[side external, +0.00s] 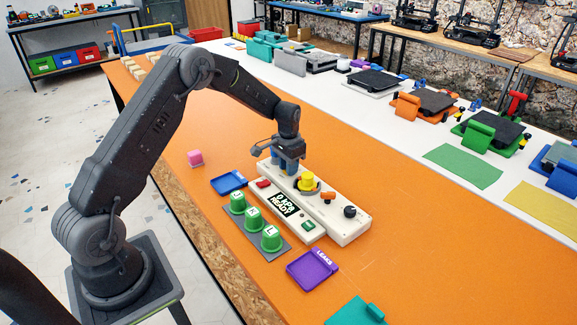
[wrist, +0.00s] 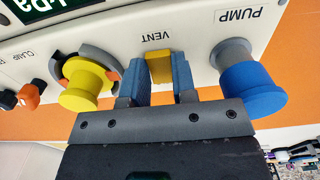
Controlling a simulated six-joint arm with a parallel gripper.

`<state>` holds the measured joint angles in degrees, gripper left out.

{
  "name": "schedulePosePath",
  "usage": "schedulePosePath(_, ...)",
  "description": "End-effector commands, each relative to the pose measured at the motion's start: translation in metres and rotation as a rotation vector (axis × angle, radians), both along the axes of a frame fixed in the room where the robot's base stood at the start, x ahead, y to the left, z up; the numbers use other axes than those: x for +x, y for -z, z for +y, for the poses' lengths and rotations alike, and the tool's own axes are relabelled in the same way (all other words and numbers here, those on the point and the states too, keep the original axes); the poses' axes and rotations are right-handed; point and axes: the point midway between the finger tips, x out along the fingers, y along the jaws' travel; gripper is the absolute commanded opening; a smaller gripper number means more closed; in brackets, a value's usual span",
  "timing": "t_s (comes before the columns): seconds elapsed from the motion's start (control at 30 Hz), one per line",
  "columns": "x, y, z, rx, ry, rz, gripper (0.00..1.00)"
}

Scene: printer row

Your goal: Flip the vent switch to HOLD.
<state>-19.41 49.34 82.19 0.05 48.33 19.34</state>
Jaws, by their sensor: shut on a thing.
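The vent switch (wrist: 159,66) is a small yellow block under the upside-down VENT label in the wrist view. My gripper (wrist: 156,84) has its two blue-padded fingers on either side of it and is shut on it. In the side view my gripper (side external: 286,164) reaches down to the far-left end of the white control box (side external: 352,229) and hides the switch. No HOLD marking is readable, so the switch's position cannot be told.
A blue PUMP knob (wrist: 252,90) and a yellow knob in a grey and orange collar (wrist: 84,85) flank the fingers closely. An orange lever (side external: 327,197) and black knob (side external: 350,211) are farther along. Green cups (side external: 254,220) stand in front; orange table is clear behind.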

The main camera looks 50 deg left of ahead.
Motion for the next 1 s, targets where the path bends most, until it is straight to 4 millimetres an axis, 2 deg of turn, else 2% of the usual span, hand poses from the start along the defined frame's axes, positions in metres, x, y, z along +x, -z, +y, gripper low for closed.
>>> schedulePosePath(0.03, 0.0001, -0.0002, 0.0004, 0.001, 0.0, -0.001, 0.17)
schedulePosePath(0.2, 0.0001, -0.0003, 0.0006, 0.001, 0.0, -0.001, 0.02)
schedulePosePath(0.53, 0.0026, 0.0001, 0.0006, -0.001, 0.001, 0.091, 0.02)
schedulePosePath(0.83, 0.0024, -0.0004, 0.0006, 0.0, 0.0, 0.097, 0.02)
schedulePosePath(0.87, 0.0024, -0.0004, 0.0006, 0.0, 0.0, 0.097, 0.28)
schedulePosePath(1.0, 0.0024, -0.0004, 0.0004, -0.001, 0.0, 0.097, 0.42)
